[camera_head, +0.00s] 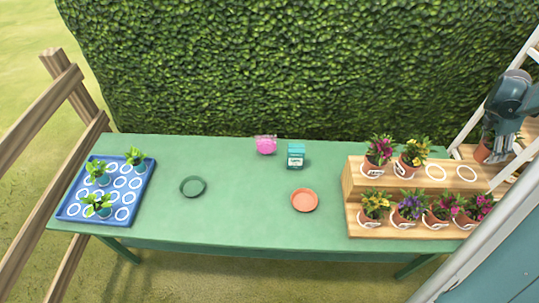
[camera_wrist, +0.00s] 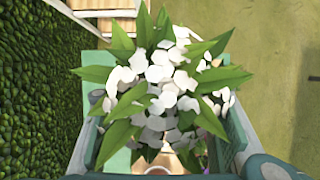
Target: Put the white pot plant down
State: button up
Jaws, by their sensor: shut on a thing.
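The white pot plant shows in the wrist view as white flowers (camera_wrist: 160,85) with broad green leaves, filling the middle of the picture between my gripper's fingers (camera_wrist: 165,130). In the head view my gripper (camera_head: 500,142) is at the far right, shut on its terracotta pot (camera_head: 482,153). The flowers are mostly hidden behind my gripper there. The pot appears upright, at the right end of the wooden two-step stand (camera_head: 350,185). The upper step holds two potted plants at left and two bare white rings (camera_head: 435,173) and (camera_head: 466,173) at right.
Several flowering pots (camera_head: 408,208) fill the lower step. A white ladder-like frame (camera_head: 488,100) stands behind my gripper. The green table (camera_head: 245,215) carries a green saucer (camera_head: 193,187), an orange saucer (camera_head: 304,200), a pink item (camera_head: 266,145), a teal box (camera_head: 296,156) and a blue tray (camera_head: 72,210).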

jog(key=shift+w+a, duration=0.1)
jog(key=w+a+f+n+t+b, duration=0.1)
jog(key=w+a+f+n+b, duration=0.1)
jog(key=w+a, duration=0.7)
jog(key=w+a+f+n+b, duration=0.15)
jog(key=w+a, duration=0.35)
jog(key=a, duration=0.8)
jog(key=w+a+f+n+t+b, duration=0.1)
jog(key=w+a+f, duration=0.1)
jog(key=a, duration=0.7)
jog(key=w+a+f+n+b, duration=0.1)
jog(key=w+a, duration=0.1)
jog(key=a, duration=0.6)
jog(key=w+a+f+n+t+b, duration=0.1)
jog(key=w+a+f, duration=0.15)
jog(key=a, duration=0.65)
jog(key=s+a+f+n+y+b, duration=0.1)
jog(key=s+a+f+n, duration=0.1)
jog(key=a, duration=1.5)
jog(key=s+a+f+n+b, duration=0.2)
jog(key=s+a, duration=0.3)
jog(key=a, duration=1.2)
jog(key=s+a+f+n+t+y+b, duration=0.1)
jog(key=s+a+f+n+b, duration=0.1)
jog(key=a, duration=1.5)
jog(key=shift+s+a+f+n+y, duration=0.25)
jog(key=shift+s+f+n, duration=0.25)
jog(key=shift+s, duration=0.65)
jog(key=shift+f, duration=0.15)
